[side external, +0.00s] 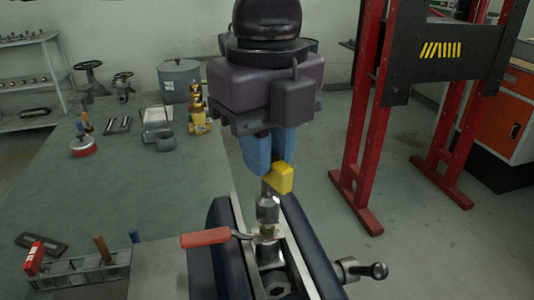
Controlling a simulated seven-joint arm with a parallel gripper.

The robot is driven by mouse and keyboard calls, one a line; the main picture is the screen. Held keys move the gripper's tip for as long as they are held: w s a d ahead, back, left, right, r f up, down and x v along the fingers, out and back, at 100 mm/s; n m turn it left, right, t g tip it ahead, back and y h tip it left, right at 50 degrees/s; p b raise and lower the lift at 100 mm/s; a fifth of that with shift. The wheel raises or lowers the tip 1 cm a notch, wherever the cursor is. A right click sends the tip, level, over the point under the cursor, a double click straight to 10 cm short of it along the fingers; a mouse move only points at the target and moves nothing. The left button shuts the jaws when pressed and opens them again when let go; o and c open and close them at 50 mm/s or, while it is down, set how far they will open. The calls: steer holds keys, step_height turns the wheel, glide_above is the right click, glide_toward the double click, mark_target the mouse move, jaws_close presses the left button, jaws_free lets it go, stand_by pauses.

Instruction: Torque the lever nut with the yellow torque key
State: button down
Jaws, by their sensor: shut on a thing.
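My gripper (266,165) has blue fingers and points down over the vise. It is shut on the yellow torque key (282,178), at the key's yellow block. The key's metal shaft and socket (267,207) hang below the block, roughly upright, over the valve. The lever (206,238) has a red handle that points left, and its metal arm runs to the valve stem under the socket. The lever nut is hidden by the socket or too small to make out, so I cannot tell whether the socket sits on it. The valve body (268,252) is between the vise jaws.
The vise (318,262) has dark blue sides and a handle (374,271) at right. A tool holder (88,270) with a red-handled and a wooden-handled tool stands at lower left. A red press frame (365,130) stands at right. The workbench (150,195) is clear in the middle.

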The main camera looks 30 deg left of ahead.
steer(key=shift+r, duration=1)
